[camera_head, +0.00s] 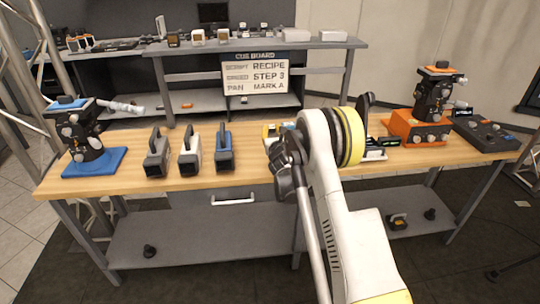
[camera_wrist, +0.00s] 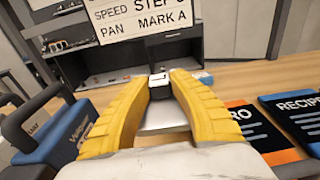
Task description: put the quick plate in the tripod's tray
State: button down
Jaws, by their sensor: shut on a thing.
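My gripper (camera_wrist: 163,78) has yellow fingers closed around a small grey piece, which looks like the quick plate (camera_wrist: 165,116). Part of it is hidden by the fingers, and a small black-and-white thing shows between the tips. In the head view my arm mostly hides the gripper, which is low over the middle of the table. A black tripod head (camera_head: 85,142) with a blue top stands on a blue base at the left. Another tripod head (camera_head: 436,97) with an orange top stands on an orange box at the right. I cannot tell which part is the tray.
Grey, white and blue handled blocks (camera_head: 224,152) stand on the wooden table (camera_head: 130,185) left of my arm. The blue one is close at left in the wrist view. Dark cards (camera_wrist: 296,112) lie at right. A cue board (camera_head: 255,73) stands behind.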

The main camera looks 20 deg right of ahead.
jog(key=s+d+p, duration=0.1)
jog(key=s+p, duration=0.2)
jog(key=s, duration=0.5)
jog(key=b, duration=0.7)
send_over(257, 161)
notch_tip(257, 161, down, 6)
jog(key=shift+s+f, duration=0.1)
jog(key=shift+f, duration=0.05)
notch_tip(257, 161, down, 4)
jog(key=shift+a+f+b, duration=0.1)
jog(key=shift+b, duration=1)
jog(key=c, duration=1.3)
grip_release()
jog(key=shift+o, duration=0.2)
